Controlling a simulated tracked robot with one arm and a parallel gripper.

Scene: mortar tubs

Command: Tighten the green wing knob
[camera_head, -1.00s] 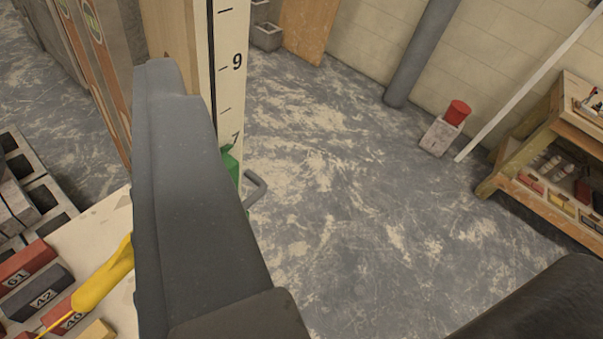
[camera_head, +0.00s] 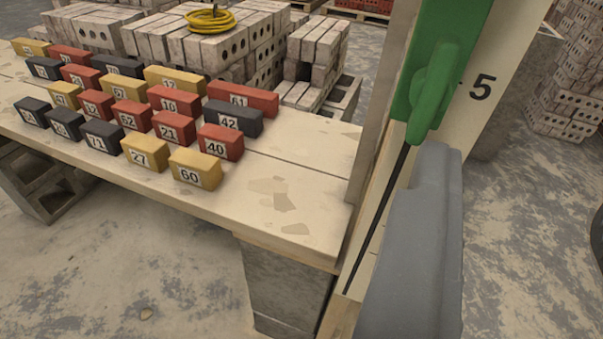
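The green wing knob (camera_head: 432,92) is upright on a green slider block (camera_head: 435,38) at the upper right. The slider sits on a pale upright post (camera_head: 497,60) with a black scale, where the figure 5 shows right of the knob. One grey finger of my gripper (camera_head: 415,245) rises from the bottom edge. Its tip is just below the knob in the picture; I cannot tell whether they touch. The other finger is not visible, so the opening cannot be judged.
A pale bench (camera_head: 290,195) left of the post carries several numbered red, yellow and black blocks; its near right end is bare. Block stacks (camera_head: 220,50) stand behind, one with a yellow coil (camera_head: 210,18). More bricks (camera_head: 575,85) stand at the right. Scuffed floor (camera_head: 150,270) lies open in front.

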